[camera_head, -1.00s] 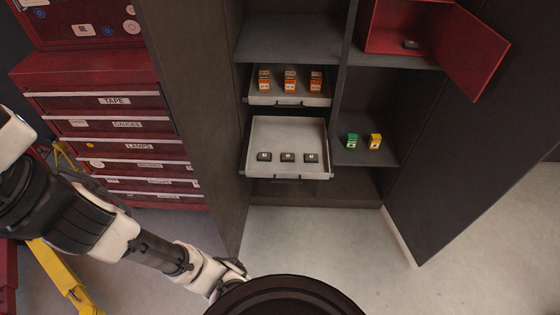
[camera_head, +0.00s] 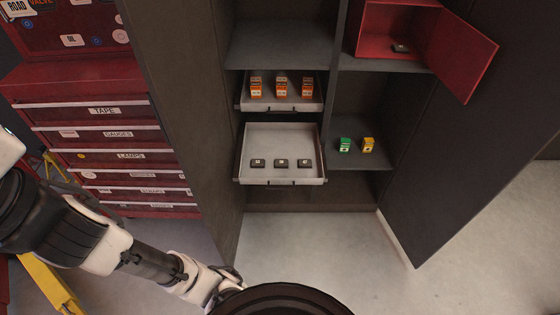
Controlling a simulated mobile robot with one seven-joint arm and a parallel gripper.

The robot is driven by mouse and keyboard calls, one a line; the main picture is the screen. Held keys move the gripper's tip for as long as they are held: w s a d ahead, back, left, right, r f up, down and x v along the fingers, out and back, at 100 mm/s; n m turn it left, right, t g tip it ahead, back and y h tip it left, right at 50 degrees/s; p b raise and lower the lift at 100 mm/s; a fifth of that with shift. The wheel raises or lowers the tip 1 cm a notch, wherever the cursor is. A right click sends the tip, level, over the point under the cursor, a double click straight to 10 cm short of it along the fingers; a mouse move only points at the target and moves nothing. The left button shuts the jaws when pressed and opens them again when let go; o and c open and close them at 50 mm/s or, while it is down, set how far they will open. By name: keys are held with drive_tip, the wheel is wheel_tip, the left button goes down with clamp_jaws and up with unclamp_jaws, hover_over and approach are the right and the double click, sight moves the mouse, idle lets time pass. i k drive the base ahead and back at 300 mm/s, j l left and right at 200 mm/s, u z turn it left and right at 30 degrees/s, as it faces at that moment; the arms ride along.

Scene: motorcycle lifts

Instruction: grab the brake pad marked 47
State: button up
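Three small dark brake pads lie in a row in the lower pulled-out drawer (camera_head: 283,137) of the cabinet. Each bears a small white mark. The right one (camera_head: 305,163) seems to read 47, though the print is tiny. The middle pad (camera_head: 281,163) and the left pad (camera_head: 258,163) have marks too small to read surely. My arm reaches in from the left edge, with its end low in the picture, well short of the drawer. My gripper is hidden behind my own dark round body part at the bottom, so its fingers do not show.
An upper drawer (camera_head: 247,105) holds several orange-and-white boxes. Above is an open red box (camera_head: 385,45) with a dark item inside. The cabinet's dark doors stand open. Floor before it is clear.

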sight(302, 163)
drive_tip(key=i+l+z, duration=0.25)
drive_tip(key=i, duration=0.15)
drive_tip(key=i+z, duration=0.3)
drive_tip(key=i, duration=0.15)
